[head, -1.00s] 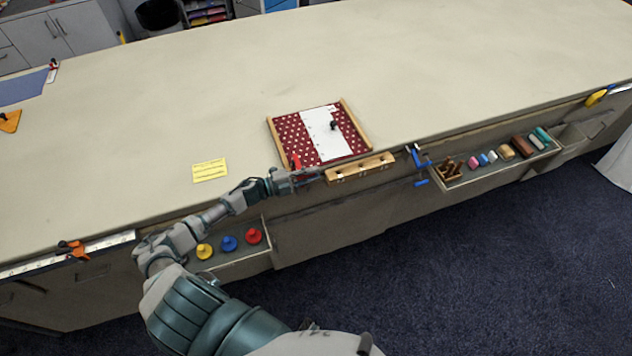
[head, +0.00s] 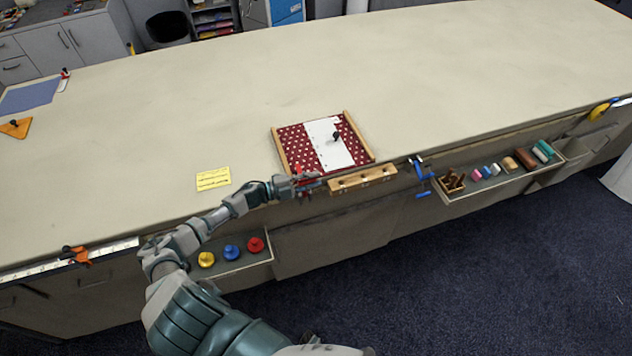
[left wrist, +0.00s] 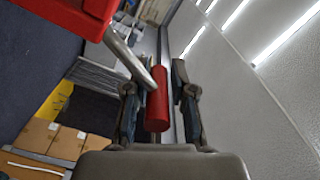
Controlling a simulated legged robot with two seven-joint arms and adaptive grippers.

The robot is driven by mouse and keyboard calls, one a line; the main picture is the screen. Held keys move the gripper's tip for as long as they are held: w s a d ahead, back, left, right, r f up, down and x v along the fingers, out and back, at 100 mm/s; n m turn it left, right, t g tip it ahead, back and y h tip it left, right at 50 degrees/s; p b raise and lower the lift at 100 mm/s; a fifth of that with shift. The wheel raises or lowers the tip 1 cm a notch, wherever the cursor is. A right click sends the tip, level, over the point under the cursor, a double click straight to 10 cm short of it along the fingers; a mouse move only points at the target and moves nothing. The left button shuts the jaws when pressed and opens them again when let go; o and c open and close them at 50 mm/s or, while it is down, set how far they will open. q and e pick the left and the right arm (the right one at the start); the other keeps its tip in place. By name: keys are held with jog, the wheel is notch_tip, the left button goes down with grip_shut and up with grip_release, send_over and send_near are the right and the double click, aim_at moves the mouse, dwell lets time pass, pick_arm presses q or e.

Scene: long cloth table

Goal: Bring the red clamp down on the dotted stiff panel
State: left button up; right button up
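The dotted stiff panel (head: 294,147) is dark red with white dots and lies on the table between wooden side strips. A white strip (head: 325,147) with a black knob crosses it. The red clamp (head: 299,170) is at the panel's near left corner, at the table edge, partly hidden by my gripper. My left gripper (head: 310,185) is at the clamp. In the left wrist view the clamp's red handle (left wrist: 158,100) stands between my two fingers (left wrist: 158,92), with narrow gaps showing on both sides. A metal rod joins it to the red body (left wrist: 70,14). My right gripper is not in view.
A wooden block (head: 362,179) is at the table edge right of my gripper, then a blue clamp (head: 420,175). Trays below the edge hold coloured knobs (head: 231,252) and several small blocks (head: 510,163). A yellow note (head: 213,179) lies left. The table behind is clear.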

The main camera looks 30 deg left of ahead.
pick_arm(q)
jog(key=shift+o, duration=1.4)
jog(key=shift+w+a+r, duration=0.25)
jog(key=shift+w+a, duration=0.1)
jog(key=shift+a, duration=0.4)
jog(key=shift+w+a+f, duration=0.1)
jog(key=shift+a+f, duration=0.15)
jog(key=shift+a, duration=0.15)
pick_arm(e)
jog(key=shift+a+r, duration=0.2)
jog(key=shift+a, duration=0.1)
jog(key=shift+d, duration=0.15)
pick_arm(q)
jog(key=shift+s+a, duration=0.1)
jog(key=shift+s, duration=0.3)
jog(key=v, duration=1)
jog(key=shift+s, duration=0.45)
jog(key=shift+f, duration=0.2)
